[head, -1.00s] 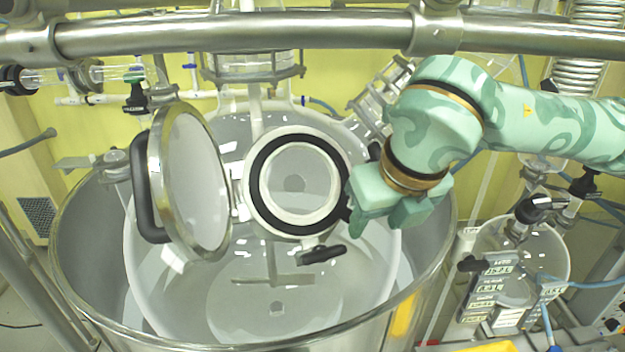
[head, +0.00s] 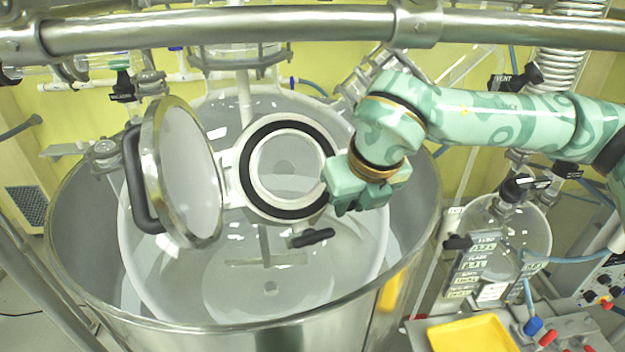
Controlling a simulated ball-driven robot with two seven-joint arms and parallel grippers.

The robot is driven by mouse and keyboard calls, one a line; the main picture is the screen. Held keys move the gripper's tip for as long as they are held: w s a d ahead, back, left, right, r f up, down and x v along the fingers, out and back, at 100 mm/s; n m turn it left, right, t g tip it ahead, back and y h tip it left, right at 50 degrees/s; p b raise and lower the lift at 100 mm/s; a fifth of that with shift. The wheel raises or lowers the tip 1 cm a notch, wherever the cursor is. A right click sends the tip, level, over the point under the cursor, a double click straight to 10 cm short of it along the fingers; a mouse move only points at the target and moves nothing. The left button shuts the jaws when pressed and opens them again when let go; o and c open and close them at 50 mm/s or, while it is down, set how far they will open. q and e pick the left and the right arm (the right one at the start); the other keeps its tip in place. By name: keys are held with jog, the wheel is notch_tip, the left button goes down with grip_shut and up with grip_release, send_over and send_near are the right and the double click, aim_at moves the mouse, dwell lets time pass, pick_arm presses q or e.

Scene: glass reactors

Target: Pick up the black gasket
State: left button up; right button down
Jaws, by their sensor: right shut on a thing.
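The black gasket (head: 245,172) is a flat ring around the round opening of the large glass reactor, in the middle of the head view. It lies on the pale rim of the opening. My right gripper (head: 338,204) is at the right edge of the ring and is shut on the gasket there. The gripper body hides the gripped stretch of the ring. My left gripper is not in view.
The round lid (head: 190,170) with a black handle stands hinged open left of the opening. A black clamp knob (head: 312,238) is just below it. A steel pipe (head: 220,27) crosses above. A yellow tray (head: 472,335) is at lower right.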

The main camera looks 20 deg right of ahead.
jog(key=shift+r, duration=0.1)
jog(key=shift+s+r+b, duration=0.25)
jog(key=shift+s+b, duration=0.05)
jog(key=shift+b, duration=0.05)
jog(key=s+r+b, duration=0.1)
jog(key=s+r, duration=0.5)
jog(key=s, duration=0.3)
jog(key=s+r, duration=0.6)
jog(key=s, duration=0.4)
jog(key=shift+s+r+b, duration=0.15)
jog(key=shift+r+b, duration=0.2)
jog(key=shift+r, duration=0.05)
jog(key=shift+d, duration=0.1)
